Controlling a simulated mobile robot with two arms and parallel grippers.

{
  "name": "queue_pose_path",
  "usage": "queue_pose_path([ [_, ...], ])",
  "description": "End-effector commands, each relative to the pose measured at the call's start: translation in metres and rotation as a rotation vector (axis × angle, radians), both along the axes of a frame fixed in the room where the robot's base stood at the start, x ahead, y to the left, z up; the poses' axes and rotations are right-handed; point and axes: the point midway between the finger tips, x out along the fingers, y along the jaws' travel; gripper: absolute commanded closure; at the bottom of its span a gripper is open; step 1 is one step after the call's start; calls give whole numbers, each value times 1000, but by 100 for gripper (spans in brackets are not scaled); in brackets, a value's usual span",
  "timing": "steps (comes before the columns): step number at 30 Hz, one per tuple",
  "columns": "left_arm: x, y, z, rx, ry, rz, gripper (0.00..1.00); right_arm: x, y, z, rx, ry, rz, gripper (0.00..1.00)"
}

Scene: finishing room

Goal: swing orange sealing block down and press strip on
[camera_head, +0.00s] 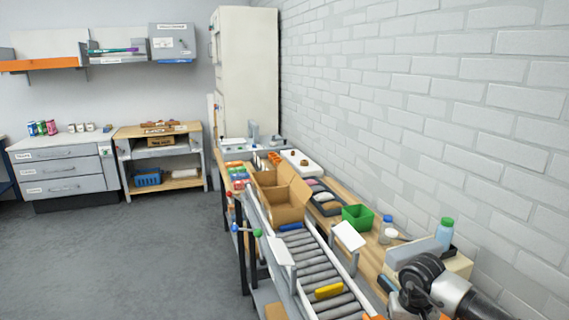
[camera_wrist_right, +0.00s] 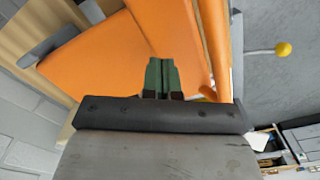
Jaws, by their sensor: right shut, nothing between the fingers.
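The orange sealing block (camera_wrist_right: 90,62) fills much of the right wrist view as a large flat orange face, with a second orange panel (camera_wrist_right: 170,25) beside it. My right gripper (camera_wrist_right: 162,68) is shut and empty, its green fingertips in front of the orange faces; I cannot tell whether they touch. In the head view my right arm is at the bottom right, and its fingertips are hidden. No strip can be made out. An open cardboard box (camera_head: 280,203) stands at the far end of the roller conveyor (camera_head: 316,262). My left gripper is not in view.
A yellow piece (camera_head: 329,291) lies on the rollers. A green bin (camera_head: 357,216), a green-capped bottle (camera_head: 444,233) and a blue-capped bottle (camera_head: 386,226) stand along the wall side of the bench. A yellow ball-ended lever (camera_wrist_right: 282,49) sticks out beside the orange parts. The floor at left is clear.

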Motion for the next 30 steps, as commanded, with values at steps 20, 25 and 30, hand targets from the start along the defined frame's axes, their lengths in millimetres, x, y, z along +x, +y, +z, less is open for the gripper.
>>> queue_pose_path([
  [20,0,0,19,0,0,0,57,1,0,46,-1,-3,-1,100],
  [25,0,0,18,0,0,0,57,0,0,46,0,-2,-1,100],
  [30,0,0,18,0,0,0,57,0,0,46,0,-2,-1,100],
])
